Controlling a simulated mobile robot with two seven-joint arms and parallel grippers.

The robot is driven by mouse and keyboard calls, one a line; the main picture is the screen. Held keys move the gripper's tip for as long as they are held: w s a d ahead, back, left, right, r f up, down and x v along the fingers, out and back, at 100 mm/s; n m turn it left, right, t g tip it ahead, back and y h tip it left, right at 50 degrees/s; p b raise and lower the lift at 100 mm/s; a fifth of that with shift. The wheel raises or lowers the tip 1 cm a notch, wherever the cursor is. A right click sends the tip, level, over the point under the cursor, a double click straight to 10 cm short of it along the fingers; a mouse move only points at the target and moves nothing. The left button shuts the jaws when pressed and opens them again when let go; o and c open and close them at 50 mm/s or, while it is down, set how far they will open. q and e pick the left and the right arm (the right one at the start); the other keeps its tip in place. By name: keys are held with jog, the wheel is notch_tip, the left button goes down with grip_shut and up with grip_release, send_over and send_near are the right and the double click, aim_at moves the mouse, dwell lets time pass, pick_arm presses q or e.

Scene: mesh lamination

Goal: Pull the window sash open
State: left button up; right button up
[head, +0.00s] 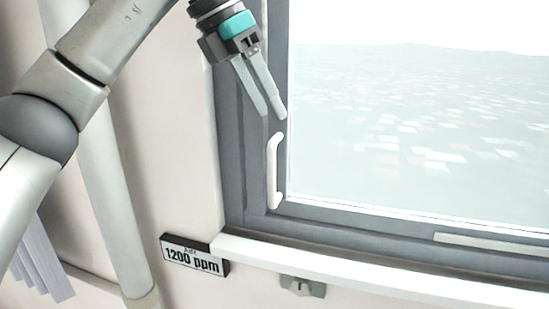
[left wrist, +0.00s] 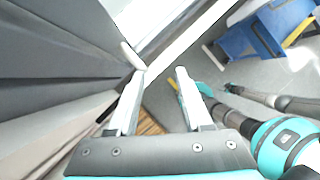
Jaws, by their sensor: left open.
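The window sash (head: 266,200) is a grey frame around a large pane and looks shut in its outer frame. A white upright handle (head: 273,171) is fixed on the sash's left side; a white bar that looks like it also shows in the left wrist view (left wrist: 132,55). My left gripper (head: 275,112) is above the handle in the head view, its fingers pointing down toward the handle's top end. In the left wrist view its two fingers (left wrist: 160,72) are apart with nothing between them. The handle's top lies just past one fingertip. My right gripper is not in view.
A white sill (head: 340,267) runs below the window. A sign reading 1200 ppm (head: 194,255) is on the wall at its left end, and a small grey latch-like fitting (head: 302,287) is below it. A blue object (left wrist: 255,40) stands on the floor.

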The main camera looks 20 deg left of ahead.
pick_arm(q)
jog(key=a+r+y, duration=0.1)
jog(key=a+r, duration=0.1)
jog(key=a, duration=0.1)
send_over(272, 200)
jog(key=shift+n+y, duration=0.3)
jog(key=shift+n, duration=0.1)
jog(key=f, duration=1.4)
jog(key=shift+w+a+f, duration=0.1)
jog(key=shift+w+a, duration=0.05)
jog(key=shift+w, duration=0.2)
jog(key=shift+c, duration=0.2)
grip_shut()
